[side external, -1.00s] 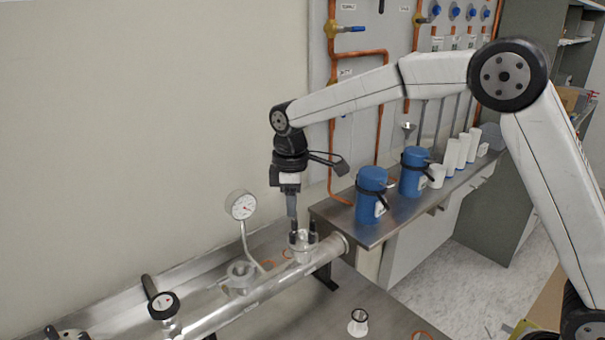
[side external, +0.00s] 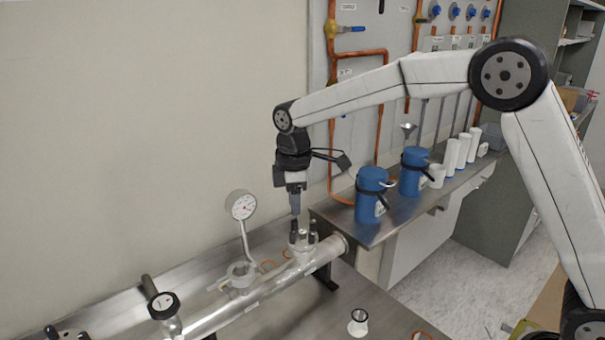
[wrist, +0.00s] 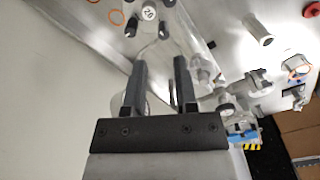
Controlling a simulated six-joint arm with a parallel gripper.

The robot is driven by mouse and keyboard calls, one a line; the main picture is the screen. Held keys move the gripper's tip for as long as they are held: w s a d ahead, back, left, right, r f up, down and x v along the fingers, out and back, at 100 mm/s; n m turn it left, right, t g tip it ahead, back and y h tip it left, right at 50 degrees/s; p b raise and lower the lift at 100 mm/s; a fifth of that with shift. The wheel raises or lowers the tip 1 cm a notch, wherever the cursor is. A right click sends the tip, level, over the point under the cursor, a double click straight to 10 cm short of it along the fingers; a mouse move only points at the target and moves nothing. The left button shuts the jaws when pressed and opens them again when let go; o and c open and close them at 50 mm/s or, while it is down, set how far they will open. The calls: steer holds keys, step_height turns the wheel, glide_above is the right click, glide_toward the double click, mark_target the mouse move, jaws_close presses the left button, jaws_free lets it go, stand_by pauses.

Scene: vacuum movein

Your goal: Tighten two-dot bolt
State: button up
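My gripper (side external: 295,213) points down just above the port fitting (side external: 302,247) at the right end of the steel pipe in the side view. Two black bolts (side external: 313,229) stand up from this fitting, the left one close under my fingers. In the wrist view my gripper (wrist: 160,62) has its two dark fingers apart with nothing clearly held between them. The dots on the bolts are too small to read, so I cannot tell which is the two-dot bolt.
The steel pipe (side external: 222,313) runs along the bench, with a dial gauge (side external: 241,205) and a second port (side external: 240,276) left of my gripper. Blue flasks (side external: 370,194) stand on the shelf at right. A small white cup (side external: 358,322) sits on the bench in front.

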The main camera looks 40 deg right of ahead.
mark_target(313, 222)
steer(key=d+n, duration=0.1)
steer(key=n, duration=0.2)
steer(key=shift+d+n, duration=0.2)
steer(key=shift+n, duration=0.1)
steer(key=n, duration=0.2)
steer(key=d+n, duration=0.1)
steer(key=shift+d+n, duration=0.15)
steer(key=shift+n, duration=0.25)
steer(key=n, duration=0.2)
steer(key=d+n, duration=0.1)
steer(key=n, duration=0.2)
steer(key=d+n, duration=0.1)
steer(key=n, duration=0.1)
steer(key=shift+d+n, duration=0.25)
steer(key=shift+n, duration=0.05)
steer(key=shift+f, duration=3.95)
jaws_close()
